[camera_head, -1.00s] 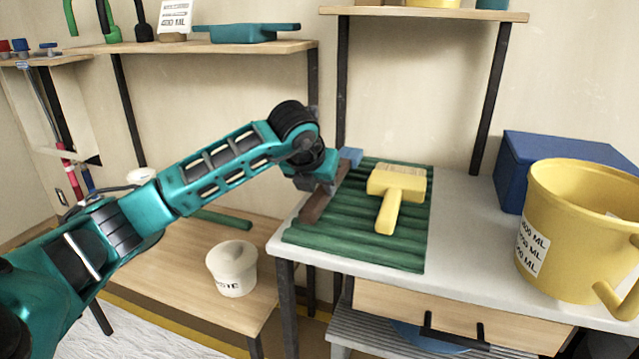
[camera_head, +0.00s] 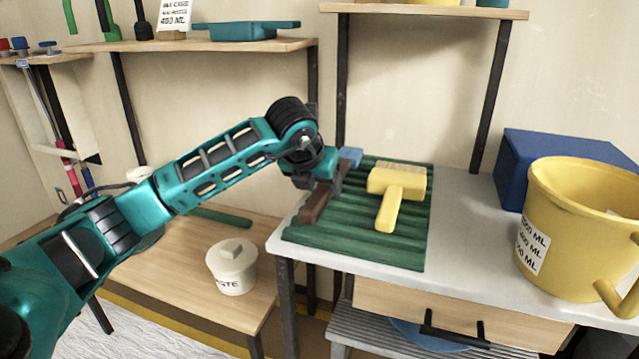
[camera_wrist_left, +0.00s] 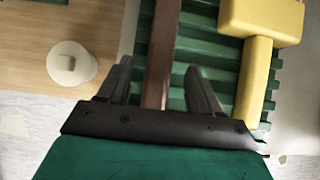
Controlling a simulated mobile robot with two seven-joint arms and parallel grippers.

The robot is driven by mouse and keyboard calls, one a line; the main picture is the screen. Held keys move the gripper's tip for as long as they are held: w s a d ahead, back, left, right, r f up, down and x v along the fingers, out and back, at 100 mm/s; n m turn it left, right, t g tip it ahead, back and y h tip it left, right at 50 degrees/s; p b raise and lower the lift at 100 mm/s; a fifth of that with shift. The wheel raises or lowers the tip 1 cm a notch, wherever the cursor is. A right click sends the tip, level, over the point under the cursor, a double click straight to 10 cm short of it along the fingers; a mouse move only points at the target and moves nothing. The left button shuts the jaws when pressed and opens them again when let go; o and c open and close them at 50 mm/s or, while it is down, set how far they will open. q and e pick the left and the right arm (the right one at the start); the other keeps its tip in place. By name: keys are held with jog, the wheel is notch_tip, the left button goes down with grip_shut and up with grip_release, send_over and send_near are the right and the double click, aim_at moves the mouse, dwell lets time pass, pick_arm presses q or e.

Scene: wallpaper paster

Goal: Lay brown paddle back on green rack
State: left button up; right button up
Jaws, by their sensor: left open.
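The brown paddle (camera_head: 315,205) lies along the left side of the green ribbed rack (camera_head: 372,245), on the grey table. My left gripper (camera_head: 326,186) is over the paddle and hides its middle. In the left wrist view the brown paddle (camera_wrist_left: 160,55) runs between the two spread fingers of my left gripper (camera_wrist_left: 158,78), with a gap on each side. The fingers are open and do not hold it. The paddle's near end is hidden by the gripper in the wrist view. My right gripper is not in view.
A yellow brush (camera_head: 397,190) lies on the rack right of the paddle. A small blue piece (camera_head: 350,157) shows behind my gripper. A yellow bucket (camera_head: 570,225) and blue box (camera_head: 560,160) stand at right. A white lidded tub (camera_head: 231,268) stands on the lower wooden table.

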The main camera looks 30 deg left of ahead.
pick_arm(q)
jog(key=p+v, duration=0.2)
jog(key=v, duration=1)
jog(key=shift+a, duration=0.1)
